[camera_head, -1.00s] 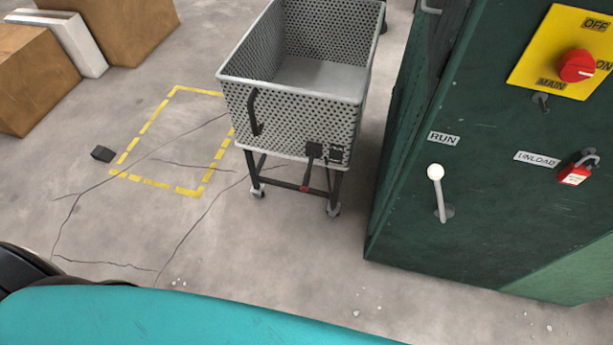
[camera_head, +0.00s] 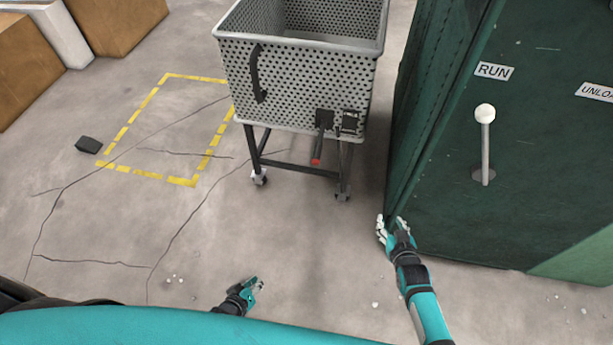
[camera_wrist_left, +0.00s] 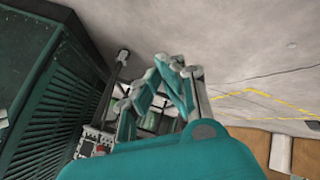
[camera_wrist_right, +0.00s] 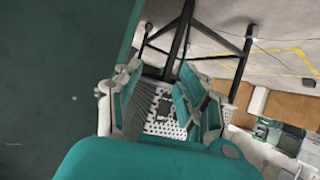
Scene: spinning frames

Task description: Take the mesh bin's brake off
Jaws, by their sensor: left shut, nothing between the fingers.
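The grey mesh bin (camera_head: 297,85) stands on a dark wheeled frame near the top middle of the head view. A black lever with a red tip (camera_head: 316,161) hangs from a dark mount low on its near side; I take this as the brake. My left gripper (camera_head: 258,284) is shut and empty, low over the floor, well short of the bin. My right gripper (camera_head: 391,226) is open and empty beside the green cabinet's lower corner, right of and nearer than the bin. The right wrist view shows the bin's mesh (camera_wrist_right: 160,122) and legs beyond the open fingers.
The green cabinet (camera_head: 440,215) with a white-knobbed lever (camera_head: 485,140) stands close on the right. A yellow dashed floor outline (camera_head: 128,122) and a small black wedge (camera_head: 88,145) lie left. Cardboard boxes (camera_head: 110,28) are at upper left. Floor before the bin is clear.

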